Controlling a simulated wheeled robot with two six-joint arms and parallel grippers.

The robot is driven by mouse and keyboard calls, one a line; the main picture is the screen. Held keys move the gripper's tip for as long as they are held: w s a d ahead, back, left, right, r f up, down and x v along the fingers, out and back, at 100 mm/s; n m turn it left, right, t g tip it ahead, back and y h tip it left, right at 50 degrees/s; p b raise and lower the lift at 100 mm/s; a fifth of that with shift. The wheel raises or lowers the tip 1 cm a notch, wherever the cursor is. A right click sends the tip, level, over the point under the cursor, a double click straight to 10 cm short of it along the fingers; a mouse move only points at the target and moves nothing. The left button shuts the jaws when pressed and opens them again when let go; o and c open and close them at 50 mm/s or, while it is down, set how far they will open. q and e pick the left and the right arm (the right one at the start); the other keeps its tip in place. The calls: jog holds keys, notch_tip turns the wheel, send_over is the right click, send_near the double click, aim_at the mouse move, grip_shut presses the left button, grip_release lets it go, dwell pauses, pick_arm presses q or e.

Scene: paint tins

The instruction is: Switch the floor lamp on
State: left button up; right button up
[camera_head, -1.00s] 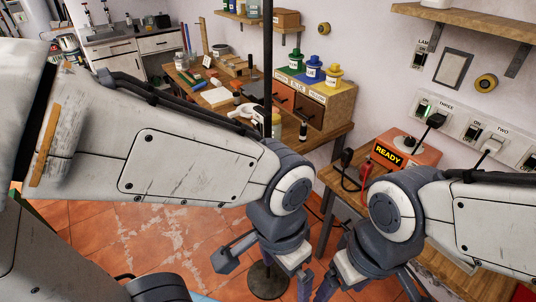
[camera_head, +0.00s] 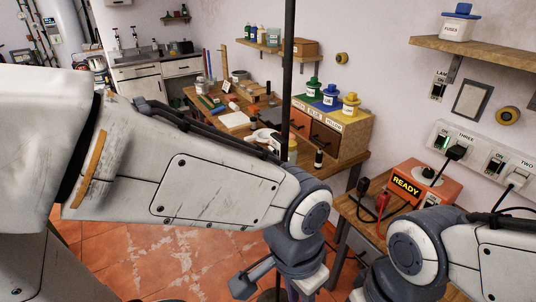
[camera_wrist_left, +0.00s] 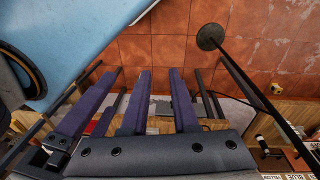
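The floor lamp's dark pole (camera_head: 289,80) stands upright beyond my left arm in the head view, and its head is out of frame. Its round base (camera_wrist_left: 210,37) and slanting pole show in the left wrist view. A small wall switch (camera_head: 437,89) labelled "LAMP" and "ON" is at the upper right of the head view. My left gripper (camera_wrist_left: 160,72) has two purple fingers apart with nothing between them. My right arm's wrist (camera_head: 385,280) is at the bottom of the head view. Its fingertips are cut off there.
A socket strip (camera_head: 475,152) on the wall carries plugs and switches marked THREE and TWO; one switch glows green. An orange box (camera_head: 420,180) reading READY stands on a small table below. Lidded paint tins (camera_head: 330,95) top a drawer unit (camera_head: 352,130) on the workbench.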

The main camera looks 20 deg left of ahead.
pick_arm(q)
jog(key=w+n, duration=0.1)
jog(key=w, duration=0.2)
jog(key=w+a+r+n+t+b, duration=0.1)
jog(key=w+n, duration=0.1)
jog(key=w, duration=0.2)
jog(key=w+a+n+t+h+b, duration=0.1)
jog(key=w+n, duration=0.1)
jog(key=w, duration=0.1)
jog(key=shift+w+r, duration=0.3)
jog(key=shift+r, duration=0.1)
grip_shut()
jog(key=w+a+r+n+t+y+b, duration=0.1)
jog(key=w+a+r+n, duration=0.3)
jog(key=w+a, duration=0.4)
jog(key=w+a+r+n+t+y+b, duration=0.1)
jog(key=w+a+n, duration=0.5)
jog(key=a, duration=0.6)
notch_tip(320, 180, up, 3)
jog(key=w+t+b, duration=0.1)
jog(key=w+t, duration=0.1)
jog(key=t, duration=0.1)
jog(key=shift+a+f+n+t, duration=0.15)
jog(key=shift+a+n+t, duration=0.1)
jog(key=shift+n+t, duration=0.05)
